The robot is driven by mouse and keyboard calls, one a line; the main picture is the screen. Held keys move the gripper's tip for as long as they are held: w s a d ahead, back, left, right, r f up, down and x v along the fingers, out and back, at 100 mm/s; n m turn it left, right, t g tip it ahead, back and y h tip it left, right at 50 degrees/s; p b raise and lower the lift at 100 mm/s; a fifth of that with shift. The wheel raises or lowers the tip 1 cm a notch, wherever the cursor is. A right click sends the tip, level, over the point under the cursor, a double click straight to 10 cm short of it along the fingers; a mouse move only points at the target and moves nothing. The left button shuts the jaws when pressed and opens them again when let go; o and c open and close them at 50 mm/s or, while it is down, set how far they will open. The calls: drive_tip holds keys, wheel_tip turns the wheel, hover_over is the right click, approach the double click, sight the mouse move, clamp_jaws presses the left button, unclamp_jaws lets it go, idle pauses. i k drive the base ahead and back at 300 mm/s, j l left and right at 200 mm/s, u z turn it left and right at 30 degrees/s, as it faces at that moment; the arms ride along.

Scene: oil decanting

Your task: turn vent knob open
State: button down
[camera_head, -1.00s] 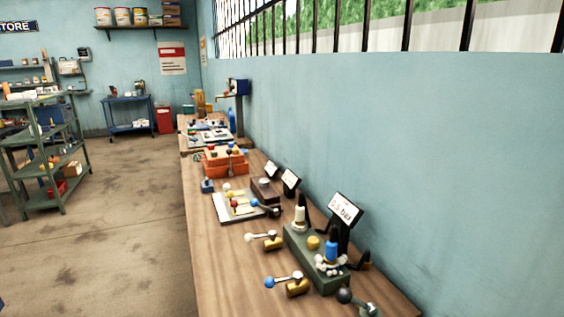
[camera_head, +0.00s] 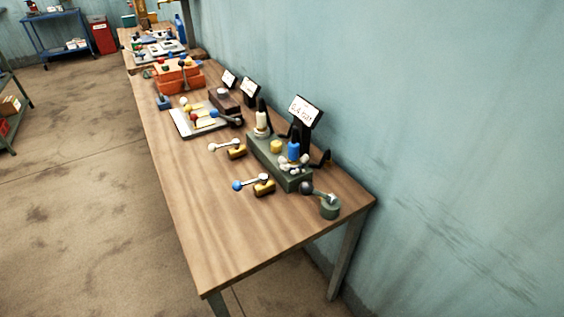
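A long wooden bench (camera_head: 185,235) stands along the wall. On its near part sits a dark green block (camera_head: 265,150) carrying a white post (camera_head: 261,122), a yellow knob (camera_head: 276,146) and a blue post (camera_head: 294,150) with pale lobed shapes around its foot. I cannot tell which of these is the vent knob or how it is turned. Left of the block are two brass valves, one with a white-ball lever (camera_head: 226,147) and one with a blue-ball lever (camera_head: 250,182). A black-ball lever on a green round base (camera_head: 329,206) stands near the right edge. My gripper is not in view.
A tilted display (camera_head: 304,109) stands behind the block, by the wall. Farther along are a white tray (camera_head: 185,124) with coloured balls and an orange box (camera_head: 180,77). The bench's near end and the floor to the left (camera_head: 90,220) are clear.

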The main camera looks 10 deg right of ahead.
sight(276, 146)
drive_tip(key=i+j+z, duration=0.2)
drive_tip(key=j+z, duration=0.15)
drive_tip(key=j, duration=0.25)
drive_tip(key=i+j+z, duration=0.1)
drive_tip(key=j+z, duration=0.2)
drive_tip(key=j, duration=0.35)
drive_tip(key=i+j+z, duration=0.1)
drive_tip(key=j+z, duration=0.25)
drive_tip(key=j, duration=0.3)
